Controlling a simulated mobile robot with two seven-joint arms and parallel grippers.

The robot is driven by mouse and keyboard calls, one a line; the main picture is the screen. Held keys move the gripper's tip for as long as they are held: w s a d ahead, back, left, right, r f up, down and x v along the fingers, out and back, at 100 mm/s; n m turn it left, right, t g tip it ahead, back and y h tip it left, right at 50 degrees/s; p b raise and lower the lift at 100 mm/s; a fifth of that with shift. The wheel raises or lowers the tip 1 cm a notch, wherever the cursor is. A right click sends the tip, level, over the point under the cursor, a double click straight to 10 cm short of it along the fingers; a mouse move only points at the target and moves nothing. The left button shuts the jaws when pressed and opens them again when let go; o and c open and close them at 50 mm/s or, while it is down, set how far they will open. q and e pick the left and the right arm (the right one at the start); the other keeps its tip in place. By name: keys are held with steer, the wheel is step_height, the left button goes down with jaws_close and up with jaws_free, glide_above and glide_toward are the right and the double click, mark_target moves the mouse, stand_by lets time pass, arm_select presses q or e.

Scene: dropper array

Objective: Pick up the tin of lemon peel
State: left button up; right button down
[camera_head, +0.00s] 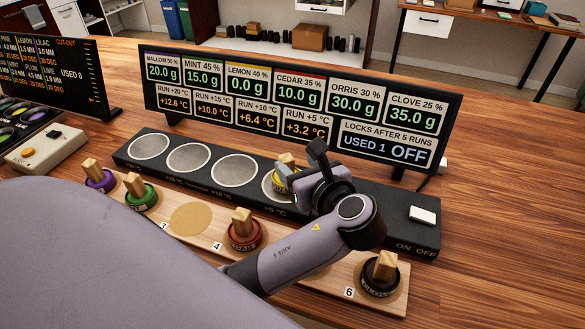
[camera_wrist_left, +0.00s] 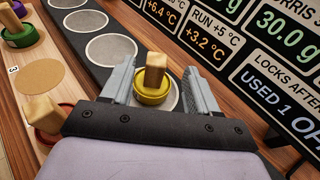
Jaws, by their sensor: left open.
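The yellow tin (camera_head: 278,185) with a wooden block handle matches the lemon colour. It stands upright on the fourth round pad of the black bar (camera_head: 375,205), and it also shows in the left wrist view (camera_wrist_left: 150,97). My left gripper (camera_wrist_left: 157,82) is open, with one finger on each side of the tin and its handle. Small gaps seem to show between the fingers and the handle. In the head view my left gripper (camera_head: 292,180) hides part of the tin. My right gripper is not in view.
The wooden board (camera_head: 150,213) in front holds purple (camera_head: 100,181), green (camera_head: 141,197), red (camera_head: 244,234) and black (camera_head: 380,277) tins. Slot 3 (camera_head: 190,218) is empty; my arm hides slot 5. A display panel (camera_head: 290,100) stands close behind the bar. A white switch (camera_head: 422,215) is at right.

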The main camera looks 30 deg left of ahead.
mark_target(289, 163)
arm_select(q)
steer(key=x, duration=0.4)
steer(key=f+x, duration=0.1)
steer(key=x, duration=0.1)
steer(key=shift+s+f, duration=0.1)
steer(key=shift+s, duration=0.15)
jaws_close()
